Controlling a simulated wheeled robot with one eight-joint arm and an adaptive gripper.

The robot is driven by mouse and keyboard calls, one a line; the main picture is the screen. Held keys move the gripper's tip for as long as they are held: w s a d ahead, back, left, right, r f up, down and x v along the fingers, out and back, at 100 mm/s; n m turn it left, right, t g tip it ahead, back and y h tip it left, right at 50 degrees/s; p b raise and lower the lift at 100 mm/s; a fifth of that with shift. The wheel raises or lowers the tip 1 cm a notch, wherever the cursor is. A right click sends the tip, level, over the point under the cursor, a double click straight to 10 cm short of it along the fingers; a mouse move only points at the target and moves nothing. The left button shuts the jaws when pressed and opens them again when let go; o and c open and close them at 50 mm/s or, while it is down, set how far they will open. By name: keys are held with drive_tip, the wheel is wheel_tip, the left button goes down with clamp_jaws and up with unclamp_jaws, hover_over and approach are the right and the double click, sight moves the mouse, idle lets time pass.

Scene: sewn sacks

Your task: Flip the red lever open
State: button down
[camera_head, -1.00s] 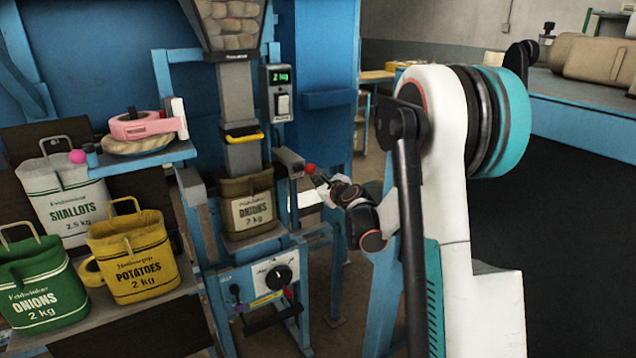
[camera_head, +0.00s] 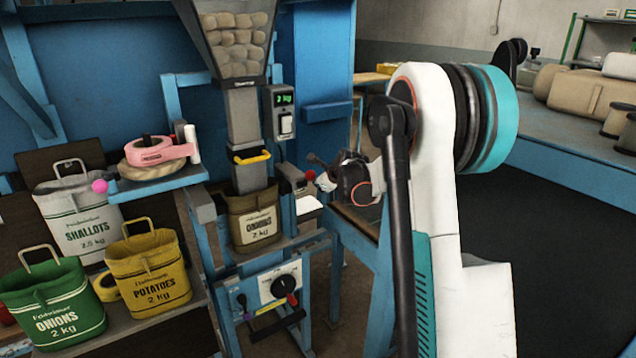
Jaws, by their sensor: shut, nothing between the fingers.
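A red ball knob (camera_head: 311,175) sits at the right end of a grey block (camera_head: 288,172) beside the filling spout (camera_head: 245,125). I take it to be the red lever's end. My gripper (camera_head: 316,159) is shut and empty, just above and right of the knob. I cannot tell whether it touches the knob. A second small red handle (camera_head: 292,299) shows on the lower dial panel (camera_head: 265,285).
Green (camera_head: 50,305), yellow (camera_head: 148,272) and pale (camera_head: 80,220) sacks stand on the left shelf. A blue post (camera_head: 385,255) stands below my arm. The dark floor at right is clear.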

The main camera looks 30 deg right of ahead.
sight(314, 172)
drive_tip(key=w+r+g+p, duration=0.1)
drive_tip(key=g+p, duration=0.1)
drive_tip(key=w+r+g+p, duration=0.1)
drive_tip(key=r+g+p, duration=0.1)
drive_tip(key=p, duration=0.1)
drive_tip(key=w+r+g+p, duration=0.2)
drive_tip(key=g, duration=0.1)
drive_tip(key=shift+n, duration=0.3)
drive_tip(key=shift+w+a+r+g+p, duration=0.1)
drive_tip(key=shift+w+r+g+p, duration=0.15)
drive_tip(key=shift+w+g+p, duration=0.25)
drive_tip(key=shift+w+r+g+p, duration=0.2)
drive_tip(key=shift+w+g+p, duration=0.1)
drive_tip(key=shift+w+p, duration=0.3)
drive_tip(key=shift+w, duration=0.15)
